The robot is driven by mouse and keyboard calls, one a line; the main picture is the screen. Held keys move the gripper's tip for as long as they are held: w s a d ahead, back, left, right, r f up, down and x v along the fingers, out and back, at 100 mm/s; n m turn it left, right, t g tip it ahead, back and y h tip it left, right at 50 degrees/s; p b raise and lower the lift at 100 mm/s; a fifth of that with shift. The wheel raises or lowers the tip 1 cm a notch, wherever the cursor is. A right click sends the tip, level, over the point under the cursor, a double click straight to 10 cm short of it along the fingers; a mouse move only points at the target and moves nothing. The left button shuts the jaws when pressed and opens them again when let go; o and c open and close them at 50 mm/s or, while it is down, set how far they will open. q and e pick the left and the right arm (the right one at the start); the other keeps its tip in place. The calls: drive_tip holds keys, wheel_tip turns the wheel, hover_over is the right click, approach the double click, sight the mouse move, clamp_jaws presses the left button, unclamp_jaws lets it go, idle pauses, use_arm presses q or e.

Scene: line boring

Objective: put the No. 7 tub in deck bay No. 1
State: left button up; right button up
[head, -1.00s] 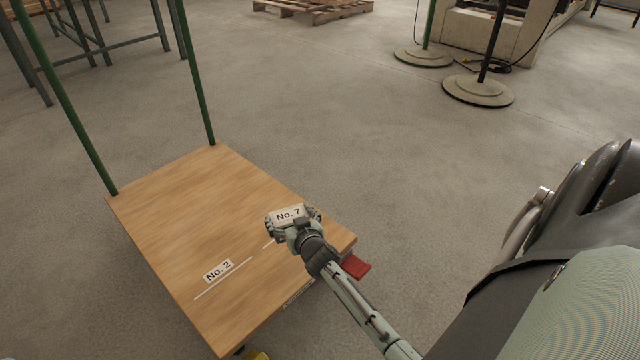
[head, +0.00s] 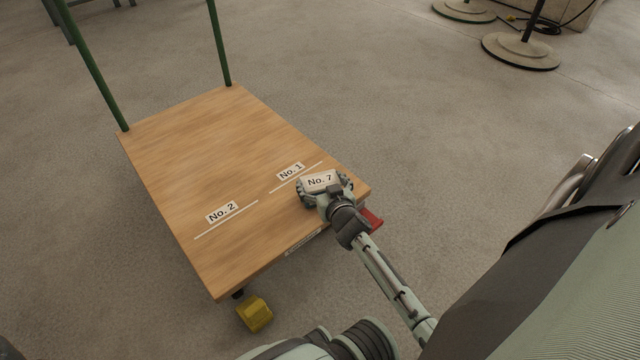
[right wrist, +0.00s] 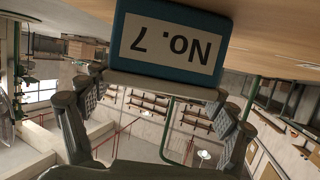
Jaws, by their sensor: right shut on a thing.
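The No. 7 tub (head: 319,180) shows its white label in the head view. In the right wrist view the blue tub (right wrist: 168,45) appears upside down. My right gripper (head: 325,190) is shut on the tub. It holds it over the near right part of the wooden deck (head: 215,135), close to the white line by the No. 1 label (head: 290,171). I cannot tell whether the tub touches the deck. The gripper fingers (right wrist: 158,86) show on either side of the tub in the wrist view. My left gripper is not in view.
The No. 2 label (head: 222,211) and its line lie left of No. 1. Green posts (head: 90,65) rise at the deck's far end. A red piece (head: 372,218) juts from the right corner. A yellow block (head: 255,313) is below the near corner. Round stand bases (head: 520,50) stand far off.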

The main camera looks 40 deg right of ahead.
drive_tip(key=shift+r, duration=0.2)
drive_tip(key=shift+f, duration=0.1)
drive_tip(key=shift+f, duration=0.2)
drive_tip(key=o, duration=1.3)
drive_tip(key=shift+c, duration=0.2)
